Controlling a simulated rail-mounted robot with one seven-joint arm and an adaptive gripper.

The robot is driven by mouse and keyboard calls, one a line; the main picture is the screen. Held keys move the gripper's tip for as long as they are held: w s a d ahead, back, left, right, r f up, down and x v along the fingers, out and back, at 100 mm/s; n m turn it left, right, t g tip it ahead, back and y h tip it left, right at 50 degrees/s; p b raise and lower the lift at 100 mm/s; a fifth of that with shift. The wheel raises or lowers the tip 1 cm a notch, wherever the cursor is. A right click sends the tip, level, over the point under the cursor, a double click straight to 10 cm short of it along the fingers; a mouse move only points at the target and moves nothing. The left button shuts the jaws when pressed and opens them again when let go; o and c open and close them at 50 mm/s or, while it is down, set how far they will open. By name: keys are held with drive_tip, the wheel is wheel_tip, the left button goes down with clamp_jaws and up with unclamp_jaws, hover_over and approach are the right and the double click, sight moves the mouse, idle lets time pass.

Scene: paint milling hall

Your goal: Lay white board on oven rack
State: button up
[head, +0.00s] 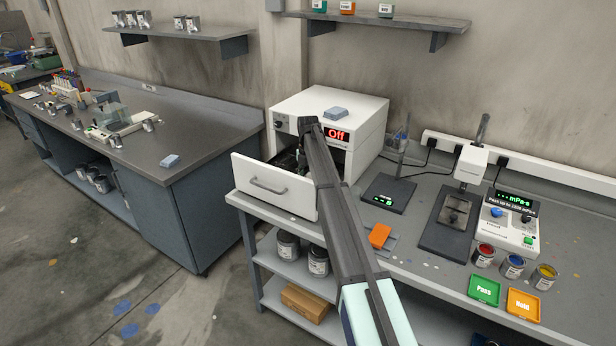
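The white oven (368,125) stands on the bench in the middle, with its red display reading "Off". Its white front door with a grey handle (268,188) stands open at the front left. My arm reaches up from the bottom to the oven front and covers part of the opening. My gripper (301,158) is small and dark at the oven opening, behind the door's upper edge. Its fingers are mostly hidden, so I cannot tell whether they are open or hold anything. I cannot make out the white board or the oven rack; the oven's inside is mostly hidden.
A blue-grey block (336,113) lies on top of the oven. Right of it stand a dark scale (388,190) and a viscometer (452,215). An orange item (380,236) lies beside my arm. Paint pots (514,266) and Pass and Hold trays (484,290) are at the right.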

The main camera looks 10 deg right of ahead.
drive_tip(key=shift+f, duration=0.1)
drive_tip(key=shift+f, duration=0.2)
drive_tip(key=o, duration=1.2)
drive_tip(key=shift+r, duration=0.1)
wheel_tip(320, 180, up, 12)
drive_tip(key=b, duration=0.3)
drive_tip(key=shift+r, duration=0.1)
